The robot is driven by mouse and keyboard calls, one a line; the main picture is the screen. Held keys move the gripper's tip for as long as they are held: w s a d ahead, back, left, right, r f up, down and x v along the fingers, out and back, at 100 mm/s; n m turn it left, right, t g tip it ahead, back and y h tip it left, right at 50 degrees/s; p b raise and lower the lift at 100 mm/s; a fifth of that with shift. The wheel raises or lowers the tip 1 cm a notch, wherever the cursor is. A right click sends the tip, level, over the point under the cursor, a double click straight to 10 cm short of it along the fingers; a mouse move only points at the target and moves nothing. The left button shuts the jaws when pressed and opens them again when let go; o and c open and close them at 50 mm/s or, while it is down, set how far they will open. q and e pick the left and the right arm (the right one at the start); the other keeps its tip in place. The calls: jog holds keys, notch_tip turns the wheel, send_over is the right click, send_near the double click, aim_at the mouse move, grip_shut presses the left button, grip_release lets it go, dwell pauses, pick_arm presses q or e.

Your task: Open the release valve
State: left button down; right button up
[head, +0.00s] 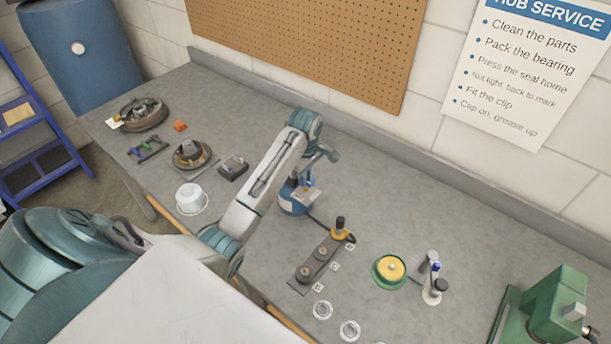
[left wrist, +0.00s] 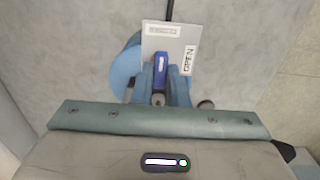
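The release valve's blue lever (left wrist: 160,68) shows in the left wrist view, in front of a pale card (left wrist: 183,52) marked OPEN. It sits on a round blue body (left wrist: 122,70), which is the small blue tank (head: 291,203) on the bench in the head view. The lever also shows in the head view (head: 309,182). My left gripper (left wrist: 160,78) has its two fingers on either side of the lever. I cannot tell whether they touch it. The head view shows my left gripper (head: 308,172) just above the tank. My right gripper is not in view.
On the grey bench (head: 400,215), a dark plate with a knob (head: 325,255), a green and yellow disc (head: 389,270) and a green press (head: 550,310) stand to the right. A white tub (head: 190,198) and several hub parts lie left. A pegboard wall is behind.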

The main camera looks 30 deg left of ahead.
pick_arm(q)
jog(key=shift+m, duration=1.5)
jog(key=m, duration=1)
jog(key=shift+m, duration=0.4)
jog(key=m, duration=0.2)
jog(key=shift+m, duration=1)
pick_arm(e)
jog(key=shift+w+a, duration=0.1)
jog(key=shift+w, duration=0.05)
pick_arm(q)
jog(key=c, duration=1.4)
grip_release()
jog(key=shift+c, duration=0.2)
